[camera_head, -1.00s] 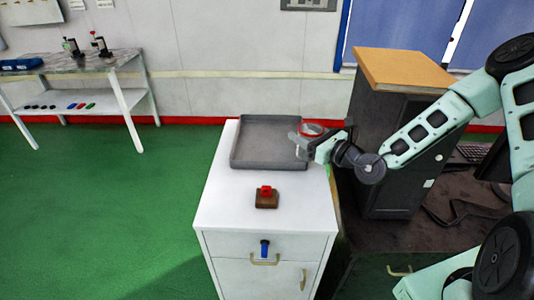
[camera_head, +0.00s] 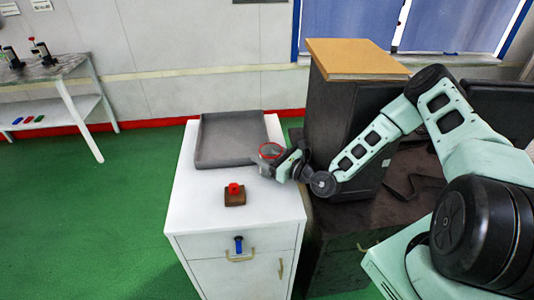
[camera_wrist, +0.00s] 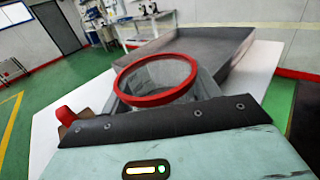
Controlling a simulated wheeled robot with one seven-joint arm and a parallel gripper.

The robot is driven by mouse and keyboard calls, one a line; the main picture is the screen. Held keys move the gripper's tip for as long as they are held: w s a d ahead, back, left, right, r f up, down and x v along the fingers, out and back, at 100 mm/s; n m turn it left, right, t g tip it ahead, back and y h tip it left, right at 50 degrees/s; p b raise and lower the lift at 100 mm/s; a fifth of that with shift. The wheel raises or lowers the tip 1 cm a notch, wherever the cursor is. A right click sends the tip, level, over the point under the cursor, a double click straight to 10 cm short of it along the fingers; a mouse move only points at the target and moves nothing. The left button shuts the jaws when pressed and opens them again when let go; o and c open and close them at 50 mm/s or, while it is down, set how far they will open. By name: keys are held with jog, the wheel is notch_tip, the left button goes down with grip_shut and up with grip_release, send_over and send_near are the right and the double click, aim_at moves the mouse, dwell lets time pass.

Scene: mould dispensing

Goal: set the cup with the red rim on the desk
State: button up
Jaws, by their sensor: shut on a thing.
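The cup with the red rim (camera_head: 270,151) is clear-walled and upright. It shows large in the wrist view (camera_wrist: 157,80), between my gripper's fingers. My gripper (camera_head: 277,163) is shut on the cup, at the right edge of the white cabinet top, just right of the grey tray. Whether the cup's base touches the surface cannot be told. The desk (camera_head: 390,215) is the dark top to the right of the cabinet, partly hidden by my arm.
The grey tray (camera_head: 228,160) lies on the white cabinet (camera_head: 195,205), with a red button on a brown block (camera_head: 235,196) in front. A black box with a wooden top (camera_head: 355,60) stands on the desk. A side table (camera_head: 60,75) is at left.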

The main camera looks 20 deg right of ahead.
jog(key=o, duration=1.2)
jog(key=shift+f, duration=0.1)
